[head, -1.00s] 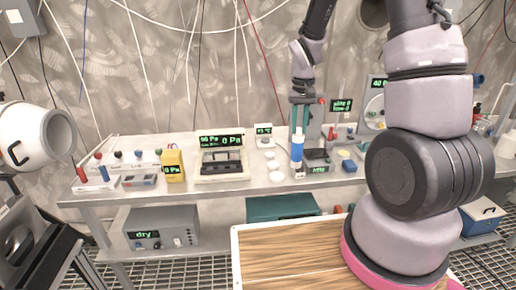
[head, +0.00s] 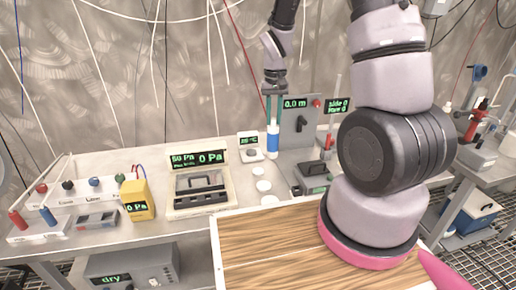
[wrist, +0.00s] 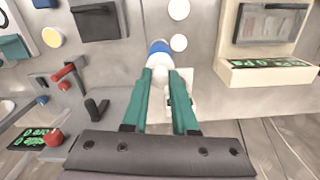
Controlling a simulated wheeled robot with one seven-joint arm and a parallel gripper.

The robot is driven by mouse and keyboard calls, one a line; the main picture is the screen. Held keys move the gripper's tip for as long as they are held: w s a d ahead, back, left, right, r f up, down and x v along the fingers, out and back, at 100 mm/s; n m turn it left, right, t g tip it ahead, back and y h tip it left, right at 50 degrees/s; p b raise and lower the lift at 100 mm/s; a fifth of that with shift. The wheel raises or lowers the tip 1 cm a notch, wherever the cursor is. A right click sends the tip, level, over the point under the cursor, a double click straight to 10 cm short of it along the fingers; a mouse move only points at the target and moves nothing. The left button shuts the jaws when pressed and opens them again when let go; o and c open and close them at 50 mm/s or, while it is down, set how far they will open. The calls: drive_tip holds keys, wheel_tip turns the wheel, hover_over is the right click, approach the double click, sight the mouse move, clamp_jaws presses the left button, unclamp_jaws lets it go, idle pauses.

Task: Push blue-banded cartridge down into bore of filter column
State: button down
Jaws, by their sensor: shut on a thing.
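The blue-banded cartridge (head: 273,142) is a white cylinder with a wide blue band, roughly upright at the back of the bench. My gripper (head: 273,118) is above it with two teal fingers pointing down, shut on its upper part. In the wrist view, the cartridge's white body (wrist: 159,61) shows between the fingertips, with the blue band beyond. My gripper also shows there (wrist: 166,85). I cannot tell whether its lower end touches anything. I cannot pick out the filter column or its bore with certainty.
A grey upright panel (head: 299,124) with a lever and red knob stands just right of the cartridge. A small display unit (head: 250,148) is close on the left. White discs (head: 262,186) lie in front.

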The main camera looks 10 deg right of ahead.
sight(273, 137)
wheel_tip(273, 137, down, 8)
drive_tip(key=shift+r, duration=0.25)
drive_tip(key=shift+f, duration=0.1)
drive_tip(key=c, duration=0.7)
unclamp_jaws()
